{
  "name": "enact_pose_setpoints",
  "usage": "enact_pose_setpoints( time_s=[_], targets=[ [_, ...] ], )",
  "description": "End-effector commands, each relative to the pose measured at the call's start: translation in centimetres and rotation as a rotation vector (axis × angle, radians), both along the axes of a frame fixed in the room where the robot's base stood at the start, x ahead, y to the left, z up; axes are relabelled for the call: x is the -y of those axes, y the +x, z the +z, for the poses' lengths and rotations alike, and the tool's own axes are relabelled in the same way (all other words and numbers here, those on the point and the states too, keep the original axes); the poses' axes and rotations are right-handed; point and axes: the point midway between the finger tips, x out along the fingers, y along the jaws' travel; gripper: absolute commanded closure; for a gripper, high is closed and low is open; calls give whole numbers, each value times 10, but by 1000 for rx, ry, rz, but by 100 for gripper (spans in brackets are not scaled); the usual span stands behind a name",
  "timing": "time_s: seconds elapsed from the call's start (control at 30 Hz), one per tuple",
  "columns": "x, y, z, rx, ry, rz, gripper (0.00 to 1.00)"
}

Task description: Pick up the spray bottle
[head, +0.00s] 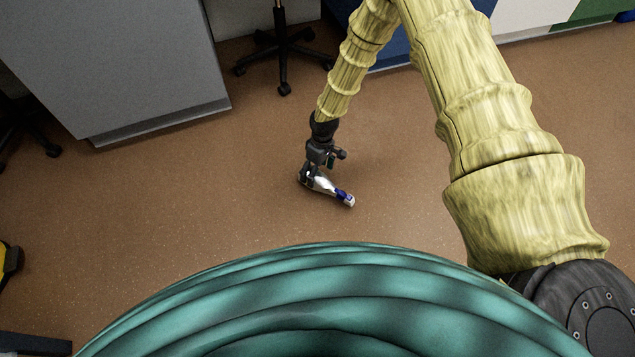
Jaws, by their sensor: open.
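The spray bottle (328,187) lies on its side on the brown floor, white with a blue part near its lower right end. My gripper (308,178) points down at the bottle's upper left end. Its fingers are open and very close to the bottle, and they hide part of that end. I cannot tell whether the fingers touch it or stand on both sides of it.
A grey cabinet (120,60) stands at the upper left. A black wheeled chair base (282,48) is behind my gripper. A yellow object (9,262) shows at the left edge. The floor (200,190) around the bottle is clear.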

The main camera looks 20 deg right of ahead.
Motion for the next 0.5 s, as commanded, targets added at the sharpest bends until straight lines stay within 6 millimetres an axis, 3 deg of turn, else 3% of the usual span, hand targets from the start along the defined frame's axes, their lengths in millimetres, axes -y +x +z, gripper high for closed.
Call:
enact_pose_setpoints(
  time_s=[0.3,0.5],
  targets=[
    [-4,-5,-39,-1,1,-1,13],
    [-5,-6,-41,1,1,0,13]
  ],
)
